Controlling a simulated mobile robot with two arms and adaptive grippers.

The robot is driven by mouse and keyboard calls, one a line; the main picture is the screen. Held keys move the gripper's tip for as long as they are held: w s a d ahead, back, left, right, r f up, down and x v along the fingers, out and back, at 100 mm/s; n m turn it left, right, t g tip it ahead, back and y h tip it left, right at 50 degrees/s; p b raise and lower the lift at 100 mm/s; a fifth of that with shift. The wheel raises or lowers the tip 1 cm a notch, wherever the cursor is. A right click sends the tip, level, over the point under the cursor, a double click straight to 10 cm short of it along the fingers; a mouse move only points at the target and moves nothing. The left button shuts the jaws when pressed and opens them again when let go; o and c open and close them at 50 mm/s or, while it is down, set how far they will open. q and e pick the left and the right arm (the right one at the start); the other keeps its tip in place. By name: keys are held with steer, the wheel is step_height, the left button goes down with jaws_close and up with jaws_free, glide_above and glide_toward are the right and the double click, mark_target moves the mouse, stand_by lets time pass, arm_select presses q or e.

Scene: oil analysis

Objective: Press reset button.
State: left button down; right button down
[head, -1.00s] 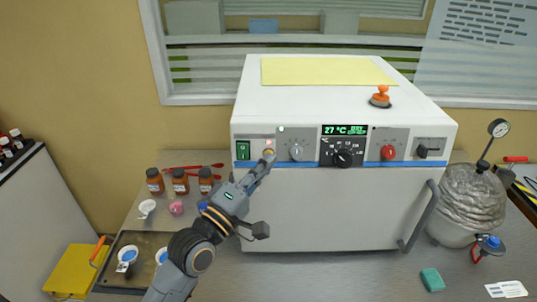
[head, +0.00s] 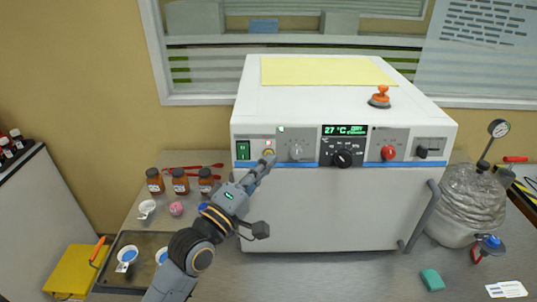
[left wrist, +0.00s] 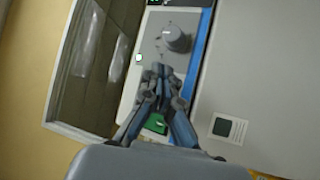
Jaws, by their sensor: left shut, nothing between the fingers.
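The white oven (head: 330,205) stands on the bench with a control strip along its upper front. A small round button with a yellowish ring (head: 269,153) sits between the green switch (head: 243,150) and the first grey knob (head: 296,151); I cannot read its label. My left gripper (head: 267,159) is shut and empty, its fingertips at this button and partly covering it. I cannot tell whether they touch or push it in. In the left wrist view, the shut fingertips (left wrist: 163,73) lie over the panel between the knob (left wrist: 177,39) and the green switch (left wrist: 155,124), hiding the button.
A display (head: 344,130) reads 27 °C. Brown bottles (head: 181,182) stand left of the oven, near a dark tray (head: 110,272). An orange-topped item (head: 380,97) sits on the oven. A foil-covered vessel (head: 466,205) stands right. The bench before the oven is mostly clear.

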arm_select(q)
steer(key=shift+w+f, duration=0.1)
steer(key=shift+w, duration=0.3)
steer(key=shift+w, duration=0.35)
stand_by(0.7)
steer(key=shift+s, duration=0.15)
steer(key=shift+s+p, duration=0.4)
steer(key=shift+s, duration=0.3)
steer(key=s+p, duration=0.1)
steer(key=s, duration=0.1)
steer(key=s+r+p, duration=0.1)
steer(key=s+p, duration=0.1)
steer(key=shift+s+r, duration=0.1)
steer(key=shift+s, duration=0.3)
